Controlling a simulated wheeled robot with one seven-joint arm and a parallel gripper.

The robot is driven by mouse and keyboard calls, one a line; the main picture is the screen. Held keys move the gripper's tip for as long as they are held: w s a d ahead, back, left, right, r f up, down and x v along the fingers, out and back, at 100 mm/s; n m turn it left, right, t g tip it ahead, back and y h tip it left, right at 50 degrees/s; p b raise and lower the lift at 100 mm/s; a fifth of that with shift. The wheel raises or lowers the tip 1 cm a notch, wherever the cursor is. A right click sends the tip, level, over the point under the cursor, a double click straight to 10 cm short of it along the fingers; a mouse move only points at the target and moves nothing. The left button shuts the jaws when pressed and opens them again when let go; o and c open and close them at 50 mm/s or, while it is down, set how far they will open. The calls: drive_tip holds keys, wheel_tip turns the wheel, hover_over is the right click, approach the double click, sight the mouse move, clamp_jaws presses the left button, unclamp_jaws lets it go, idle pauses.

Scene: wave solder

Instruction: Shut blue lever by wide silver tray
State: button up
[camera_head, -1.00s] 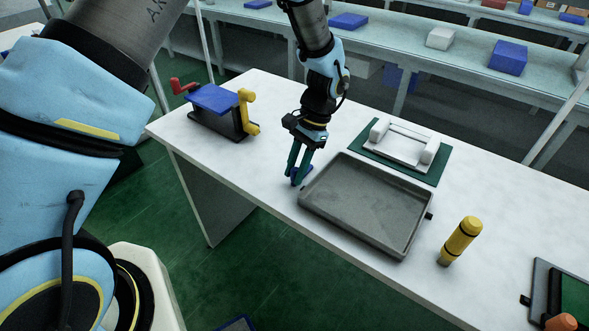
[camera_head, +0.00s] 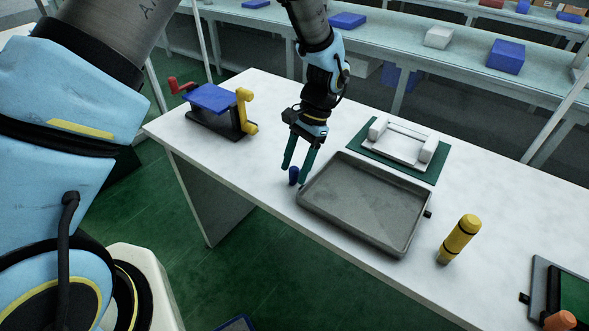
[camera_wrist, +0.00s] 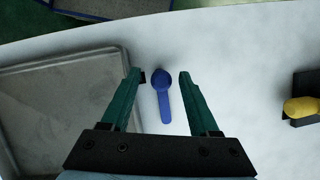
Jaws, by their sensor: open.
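The blue lever (camera_head: 294,175) is at the left end of the wide silver tray (camera_head: 365,205), near the table's front edge. In the wrist view the blue lever (camera_wrist: 163,92) shows a round knob and a flat arm pointing toward my gripper. My gripper (camera_head: 294,173) is open, with its two green fingers spread on either side of the lever. In the wrist view my gripper (camera_wrist: 161,75) has clear gaps to the knob, smaller on the left. The tray (camera_wrist: 65,100) lies left of the fingers there. I cannot tell how high the fingertips are above the table.
A blue-topped fixture (camera_head: 212,98) with red and yellow handles stands at the left. A white part on a green mat (camera_head: 365,152) lies behind the tray. The white table (camera_head: 260,150) is clear between fixture and gripper.

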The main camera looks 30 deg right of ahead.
drive_tip(key=b+v, duration=0.2)
drive_tip(key=v, duration=0.7)
drive_tip(key=shift+r, duration=0.4)
drive_tip(key=shift+d, duration=0.1)
drive_tip(key=w+a+r+n+h, duration=0.2)
drive_tip(key=w+a+n, duration=0.25)
drive_tip(key=a, duration=0.55)
drive_tip(key=w+a+r+n+h, duration=0.1)
drive_tip(key=w+a+n, duration=0.2)
drive_tip(key=w+a, duration=0.5)
drive_tip(key=s+a+n+t+h, duration=0.1)
drive_tip(key=a+n, duration=0.3)
drive_tip(key=a, duration=0.7)
drive_tip(key=s+a+r+n+t, duration=0.1)
drive_tip(key=s+a+n, duration=0.2)
drive_tip(key=a, duration=0.8)
drive_tip(key=shift+s+n+h, duration=0.2)
drive_tip(key=shift+n+h, duration=0.15)
drive_tip(key=shift+h, duration=0.05)
